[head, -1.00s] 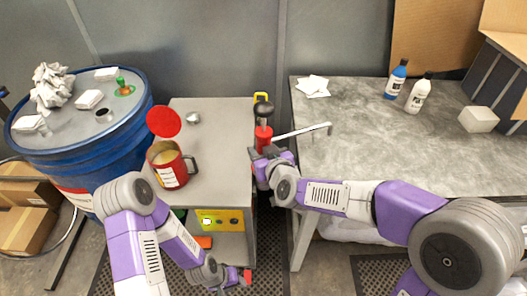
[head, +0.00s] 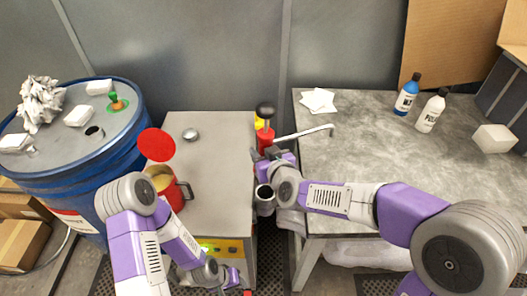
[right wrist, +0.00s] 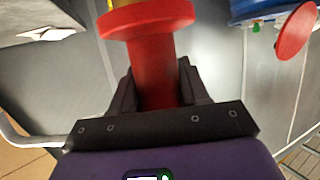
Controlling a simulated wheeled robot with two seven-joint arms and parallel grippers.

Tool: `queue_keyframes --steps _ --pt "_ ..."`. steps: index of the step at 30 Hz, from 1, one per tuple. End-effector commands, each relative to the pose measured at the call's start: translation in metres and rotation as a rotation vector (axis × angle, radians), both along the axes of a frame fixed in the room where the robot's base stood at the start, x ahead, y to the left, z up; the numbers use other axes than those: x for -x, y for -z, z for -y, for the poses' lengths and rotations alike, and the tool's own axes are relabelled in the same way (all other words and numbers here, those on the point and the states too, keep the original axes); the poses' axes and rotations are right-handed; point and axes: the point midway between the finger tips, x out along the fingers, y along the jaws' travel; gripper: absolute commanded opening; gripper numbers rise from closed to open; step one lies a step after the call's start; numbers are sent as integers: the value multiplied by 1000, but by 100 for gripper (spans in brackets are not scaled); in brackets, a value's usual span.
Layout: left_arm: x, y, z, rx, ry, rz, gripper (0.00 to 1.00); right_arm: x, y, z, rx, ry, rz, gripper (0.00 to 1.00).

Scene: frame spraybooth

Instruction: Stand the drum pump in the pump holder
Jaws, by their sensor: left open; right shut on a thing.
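The red drum pump (head: 265,138), with a black ball knob and a pale spout pointing right, is upright at the right edge of the grey cabinet. My right gripper (head: 266,155) is shut on its red body; the right wrist view shows the body (right wrist: 150,68) between the dark fingers (right wrist: 155,85). The pump's lower end is hidden behind the gripper. A grey cup with a dark round opening (head: 264,196), seemingly the pump holder, is at the cabinet's right side, below my right gripper in the picture. My left gripper (head: 240,283) is low in front of the cabinet, open, partly cut off.
A blue drum (head: 125,150) with an open bung hole and crumpled paper stands left. The cabinet (head: 215,165) bears a red mug (head: 168,190) with a raised red lid and a small metal cap (head: 191,134). The grey workbench (head: 370,150) at right holds two bottles.

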Motion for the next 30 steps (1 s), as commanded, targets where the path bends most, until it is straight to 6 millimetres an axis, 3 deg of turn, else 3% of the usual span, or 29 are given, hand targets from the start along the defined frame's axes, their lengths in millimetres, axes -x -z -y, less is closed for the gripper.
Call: queue_keyframes --steps 3,8,30 --pt "0 -1 0 0 0 0 43 0 -7 0 -4 0 16 0" --pt "0 5 0 0 0 0 43 0 0 0 -4 0 15 0" --pt "0 45 0 0 0 0 43 0 45 0 -3 0 16 0"
